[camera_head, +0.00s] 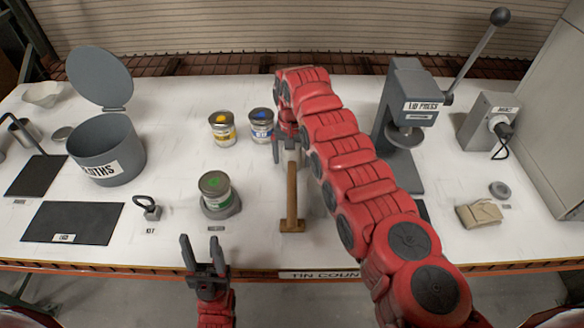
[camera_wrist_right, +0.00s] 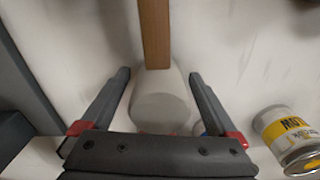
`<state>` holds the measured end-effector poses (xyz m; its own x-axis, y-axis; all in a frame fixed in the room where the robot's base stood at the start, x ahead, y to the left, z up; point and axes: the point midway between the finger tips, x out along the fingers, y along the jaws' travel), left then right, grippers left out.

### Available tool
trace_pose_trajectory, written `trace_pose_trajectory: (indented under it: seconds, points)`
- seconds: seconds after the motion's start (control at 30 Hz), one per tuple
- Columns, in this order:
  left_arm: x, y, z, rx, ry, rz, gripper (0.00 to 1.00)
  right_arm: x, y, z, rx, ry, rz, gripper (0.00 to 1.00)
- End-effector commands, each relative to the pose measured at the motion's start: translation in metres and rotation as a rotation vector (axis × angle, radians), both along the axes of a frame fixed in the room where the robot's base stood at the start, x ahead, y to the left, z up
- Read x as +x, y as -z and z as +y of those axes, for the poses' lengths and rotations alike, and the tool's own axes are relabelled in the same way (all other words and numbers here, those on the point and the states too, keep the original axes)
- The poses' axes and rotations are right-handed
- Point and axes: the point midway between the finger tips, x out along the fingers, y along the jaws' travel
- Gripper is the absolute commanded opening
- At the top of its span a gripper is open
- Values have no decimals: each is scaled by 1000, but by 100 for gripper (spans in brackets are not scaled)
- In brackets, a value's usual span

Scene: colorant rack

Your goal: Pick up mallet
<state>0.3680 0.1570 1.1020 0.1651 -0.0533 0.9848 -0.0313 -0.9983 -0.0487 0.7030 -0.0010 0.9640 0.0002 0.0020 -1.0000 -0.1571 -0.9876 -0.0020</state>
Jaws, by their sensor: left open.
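The mallet lies on the white table; its wooden handle (camera_head: 291,195) points toward the front edge in the head view. In the right wrist view the handle (camera_wrist_right: 155,35) runs up from a pale grey head (camera_wrist_right: 160,100). My right gripper (camera_head: 288,146) is at the mallet's far end. Its fingers (camera_wrist_right: 160,85) are spread on either side of the head, with a gap visible on each side. The head is mostly hidden by my right gripper in the head view.
A yellow-labelled tin (camera_head: 222,128) and a blue-labelled tin (camera_head: 261,125) stand left of my right gripper. A grey cloths bin (camera_head: 106,150) is further left; a lid press (camera_head: 405,105) stands right.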

Motion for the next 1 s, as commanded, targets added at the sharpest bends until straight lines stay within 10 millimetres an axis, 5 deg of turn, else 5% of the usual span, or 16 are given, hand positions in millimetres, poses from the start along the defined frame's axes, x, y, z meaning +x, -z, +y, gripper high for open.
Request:
trace_pose_trajectory:
  seconds: [0.07, 0.5, 1.0]
  points:
    - [0, 0, 0, 0, 0, 0, 50, 0, 0, 0, 0, 0, 0, 78]
    - [0, 0, 0, 0, 0, 0, 50, 0, 0, 0, 0, 0, 0, 0]
    - [0, -4, 0, 0, 0, 0, 50, 1, -22, 0, 1, 0, -3, 0]
